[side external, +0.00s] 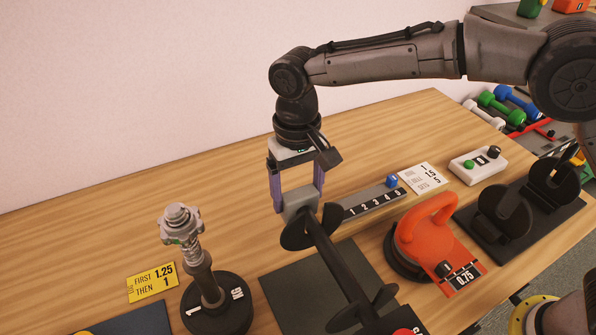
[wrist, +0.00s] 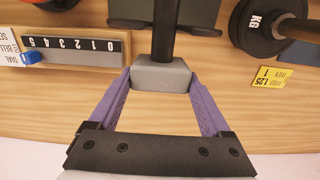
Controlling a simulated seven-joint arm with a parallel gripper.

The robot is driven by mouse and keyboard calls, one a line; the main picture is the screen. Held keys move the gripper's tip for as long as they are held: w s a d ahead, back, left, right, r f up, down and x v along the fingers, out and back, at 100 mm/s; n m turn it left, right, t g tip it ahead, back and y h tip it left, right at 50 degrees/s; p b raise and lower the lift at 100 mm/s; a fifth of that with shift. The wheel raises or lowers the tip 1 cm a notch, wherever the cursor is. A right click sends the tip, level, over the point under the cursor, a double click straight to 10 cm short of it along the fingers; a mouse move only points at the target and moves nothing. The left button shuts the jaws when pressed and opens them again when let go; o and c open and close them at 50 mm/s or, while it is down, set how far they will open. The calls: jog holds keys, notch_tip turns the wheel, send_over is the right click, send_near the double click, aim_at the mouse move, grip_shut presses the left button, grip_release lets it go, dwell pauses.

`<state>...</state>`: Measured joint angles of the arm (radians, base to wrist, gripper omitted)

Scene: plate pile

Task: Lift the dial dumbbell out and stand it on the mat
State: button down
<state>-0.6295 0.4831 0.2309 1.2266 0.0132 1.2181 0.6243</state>
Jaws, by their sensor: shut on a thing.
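My gripper (side external: 297,200) points down with its two purple fingers shut on a grey block. The block (wrist: 160,74) sits at the end of a black bar in the wrist view. In the side view this looks like the dial dumbbell (side external: 337,262), a black bar with dark discs, slanting toward the lower right. A red part with white marks (side external: 405,332) shows near its far end, cut by the frame. A dark grey mat (side external: 280,290) lies beneath or behind the bar. I cannot tell whether the bar touches it.
An upright bar on a black weight (side external: 228,318) and a yellow note (side external: 152,283) stand left. A numbered strip with a blue slider (side external: 370,203), an orange kettlebell (side external: 412,240), a white button box (side external: 478,163) and a black stand (side external: 540,225) are right. The back left table is clear.

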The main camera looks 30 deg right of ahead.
jog(key=shift+g, duration=0.4)
jog(key=shift+f, duration=2.8)
